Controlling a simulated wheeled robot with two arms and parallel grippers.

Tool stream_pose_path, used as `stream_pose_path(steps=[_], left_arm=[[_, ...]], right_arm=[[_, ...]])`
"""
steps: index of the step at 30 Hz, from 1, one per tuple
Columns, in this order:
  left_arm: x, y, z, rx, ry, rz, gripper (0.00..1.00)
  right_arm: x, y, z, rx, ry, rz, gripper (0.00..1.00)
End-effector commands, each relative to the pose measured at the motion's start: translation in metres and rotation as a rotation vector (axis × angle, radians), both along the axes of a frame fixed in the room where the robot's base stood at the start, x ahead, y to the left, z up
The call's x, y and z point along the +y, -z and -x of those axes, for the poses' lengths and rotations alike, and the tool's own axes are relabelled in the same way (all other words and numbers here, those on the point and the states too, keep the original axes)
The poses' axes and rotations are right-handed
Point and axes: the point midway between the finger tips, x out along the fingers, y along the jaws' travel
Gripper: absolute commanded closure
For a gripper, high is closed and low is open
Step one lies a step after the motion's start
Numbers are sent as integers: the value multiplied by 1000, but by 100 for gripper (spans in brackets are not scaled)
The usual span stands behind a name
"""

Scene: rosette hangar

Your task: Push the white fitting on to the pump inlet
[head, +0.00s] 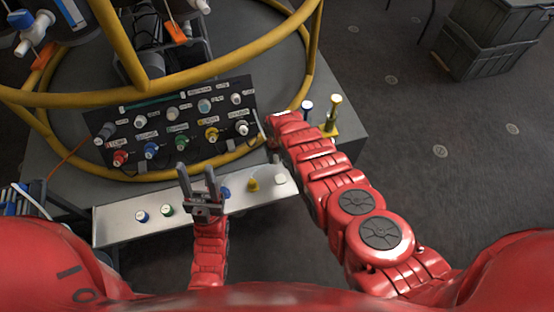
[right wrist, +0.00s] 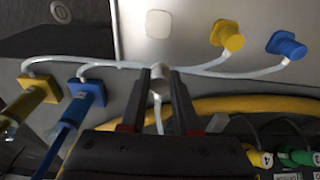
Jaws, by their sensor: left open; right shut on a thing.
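My right gripper (right wrist: 157,84) is shut on the small white fitting (right wrist: 158,78) in the right wrist view. A pale tube shows below the fitting between the fingers. In the head view the right arm reaches to the dark panel's right edge, and its fingertips are largely hidden. My left gripper (head: 198,182) is open and empty above the grey shelf. The dark connector panel (head: 185,143) carries coloured and white ports. I cannot tell which is the pump inlet; the labels are too small to read.
Yellow (right wrist: 228,36) and blue (right wrist: 286,45) fittings with white hoses stand on the shelf (head: 115,228). A pale pad (right wrist: 158,24) shows beside them. A yellow tube frame (head: 60,98) rings the panel. Yellow and blue posts (head: 335,104) stand at right. Dark crates (head: 490,45) sit on the floor.

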Motion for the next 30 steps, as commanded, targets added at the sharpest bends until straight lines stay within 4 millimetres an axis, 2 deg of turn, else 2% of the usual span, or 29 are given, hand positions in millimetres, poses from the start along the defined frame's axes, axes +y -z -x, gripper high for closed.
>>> stream_pose_path(steps=[6,17,21,30], left_arm=[[0,0,0,0,0,0,50],[0,0,0,0,0,0,50],[0,0,0,0,0,0,50],[0,0,0,0,0,0,50]], right_arm=[[7,-3,-11,-45,-5,-14,100],[10,-5,-14,-64,-6,-21,100],[19,-10,-26,-113,-8,-38,100],[33,-19,-40,-199,-10,-67,100]])
